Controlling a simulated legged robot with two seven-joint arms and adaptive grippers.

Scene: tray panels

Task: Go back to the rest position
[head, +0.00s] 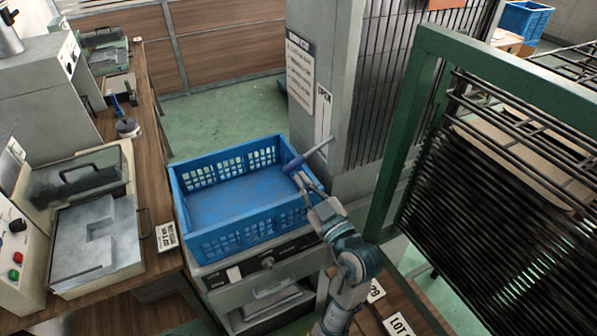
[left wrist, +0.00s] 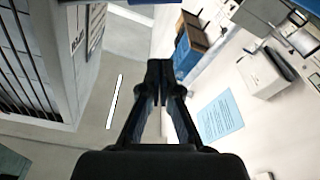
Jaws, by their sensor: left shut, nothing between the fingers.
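My left gripper (head: 303,179) is in the middle of the head view, over the right rim of the blue crate (head: 230,240) and just below a blue-gripped lever (head: 295,163) on the grey cabinet. I cannot tell whether its tips touch the lever. In the left wrist view the gripper's two dark fingers (left wrist: 159,72) are together, with nothing held between them. My right gripper is in neither view.
The blue crate looks empty and rests on a grey machine (head: 265,285). The grey cabinet (head: 340,110) stands behind the gripper. A green-framed rack (head: 400,150) of dark bars is at right. A wooden bench (head: 160,225) with metal devices is at left.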

